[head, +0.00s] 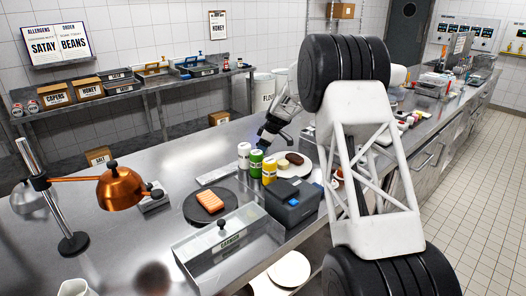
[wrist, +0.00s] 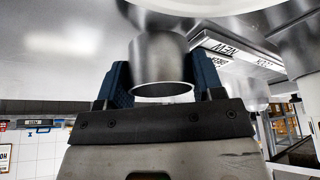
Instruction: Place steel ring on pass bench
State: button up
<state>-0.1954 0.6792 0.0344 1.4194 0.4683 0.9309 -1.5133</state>
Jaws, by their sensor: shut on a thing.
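The steel ring (wrist: 158,58) is a short, shiny metal cylinder with an open end, seen large in the wrist view. My gripper (wrist: 163,82) is shut on it, with one blue finger on each side. In the head view my gripper (head: 268,140) is over the pass bench (head: 150,225), behind the shaker bottles; I cannot make out the ring there. The pass bench is a long steel counter. Whether the ring touches a surface is not clear.
Near my gripper stand white, green and yellow bottles (head: 256,162), a plate of food (head: 295,164) and a dark printer (head: 294,201). A black plate with an orange slab (head: 210,202), a garnish box (head: 228,243) and a copper lamp (head: 122,188) stand leftward. Bare steel shows at left.

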jog(key=shift+f, duration=0.9)
jog(key=shift+f, duration=0.1)
jog(key=o, duration=1)
jog(key=v, duration=1.2)
